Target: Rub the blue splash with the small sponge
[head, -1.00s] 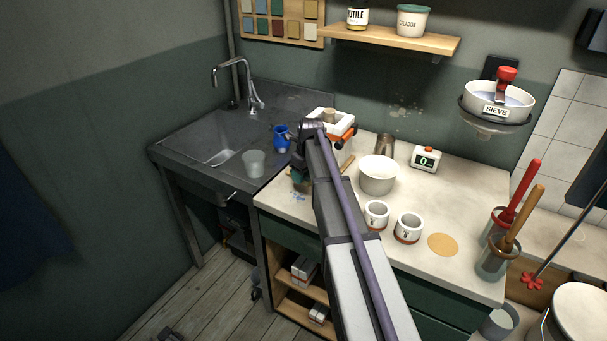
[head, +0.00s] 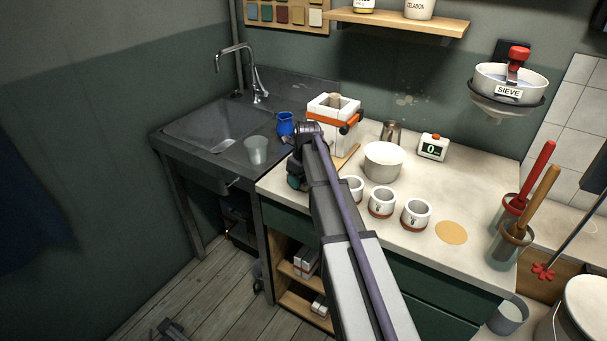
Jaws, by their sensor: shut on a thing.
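My gripper (head: 296,181) is low over the front left corner of the pale worktop (head: 334,227), beside the sink unit. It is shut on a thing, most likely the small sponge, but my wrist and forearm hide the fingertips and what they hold. The blue splash does not show now; it lay on the worktop just below my gripper a moment earlier and seems covered by my wrist. I cannot tell whether the sponge touches the worktop.
A blue jug (head: 285,123) and a clear cup (head: 256,150) stand by the sink (head: 205,128). A white bowl (head: 383,161), several white cups (head: 382,201) and a scale (head: 432,147) are to the right.

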